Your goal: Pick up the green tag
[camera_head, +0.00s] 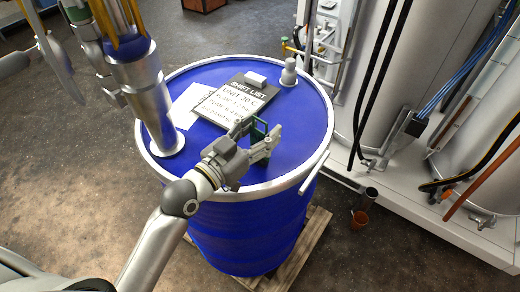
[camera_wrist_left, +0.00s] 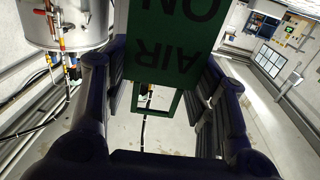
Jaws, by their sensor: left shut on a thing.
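The green tag (camera_head: 259,129) is between the fingers of my left gripper (camera_head: 262,139), which is shut on it above the near part of the blue drum's lid (camera_head: 215,143). In the left wrist view the tag (camera_wrist_left: 176,40) shows large, with the upside-down words "AIR ON" and an open frame at its lower end. The dark fingers of my left gripper (camera_wrist_left: 160,90) stand on both sides of it. In the head view the gripper hides part of the tag.
A clipboard marked "SHIFT LIST" (camera_head: 240,98) and a white sheet (camera_head: 184,110) lie on the lid. A metal pipe (camera_head: 150,105) stands at the lid's left, a small cap (camera_head: 289,72) at its far right. Tanks and hoses stand on a white base (camera_head: 425,205) at right.

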